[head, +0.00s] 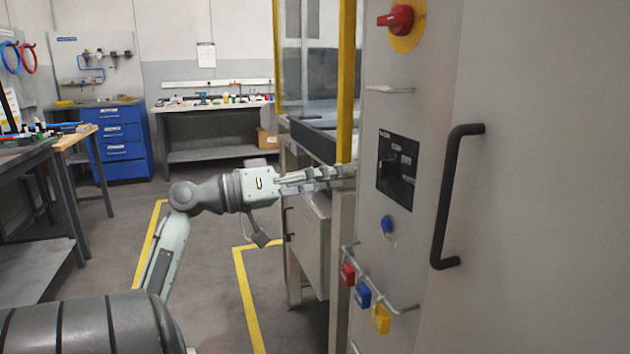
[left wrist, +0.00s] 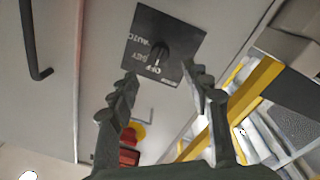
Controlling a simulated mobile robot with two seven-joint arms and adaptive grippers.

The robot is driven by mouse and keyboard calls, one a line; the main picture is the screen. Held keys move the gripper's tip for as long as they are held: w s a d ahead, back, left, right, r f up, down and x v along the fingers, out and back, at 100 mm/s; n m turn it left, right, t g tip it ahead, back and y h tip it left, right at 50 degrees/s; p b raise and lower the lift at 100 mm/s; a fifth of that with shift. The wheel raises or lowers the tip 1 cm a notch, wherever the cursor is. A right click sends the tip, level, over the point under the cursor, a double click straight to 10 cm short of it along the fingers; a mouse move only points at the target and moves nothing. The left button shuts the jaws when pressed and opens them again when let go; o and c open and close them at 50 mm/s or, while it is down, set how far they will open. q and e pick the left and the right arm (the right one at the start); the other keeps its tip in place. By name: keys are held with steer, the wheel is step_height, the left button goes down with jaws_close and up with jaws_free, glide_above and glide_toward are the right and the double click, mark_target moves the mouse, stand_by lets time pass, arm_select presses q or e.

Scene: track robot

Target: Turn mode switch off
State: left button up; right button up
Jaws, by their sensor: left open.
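The mode switch is a black square plate (head: 397,170) with a black knob on the grey cabinet front. In the left wrist view the plate (left wrist: 166,44) shows the words AUTO, SET and OFF around the knob (left wrist: 158,54). My left gripper (head: 352,172) is just left of the plate in the head view. In the left wrist view its two fingers (left wrist: 160,82) are spread apart below the knob, with nothing between them. I cannot tell exactly which mark the knob points to. My right gripper is not in view.
A red rotary switch (head: 397,19) sits above on the cabinet. A black door handle (head: 452,197) is to the right. Below are a blue knob (head: 387,224) and red, blue and yellow padlocks (head: 381,320) on a rail. A yellow post (head: 346,80) stands left of the cabinet.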

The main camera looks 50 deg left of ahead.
arm_select(q)
steer(key=v, duration=0.3)
steer(key=shift+s+a, duration=0.1)
steer(key=shift+s, duration=0.25)
stand_by(0.3)
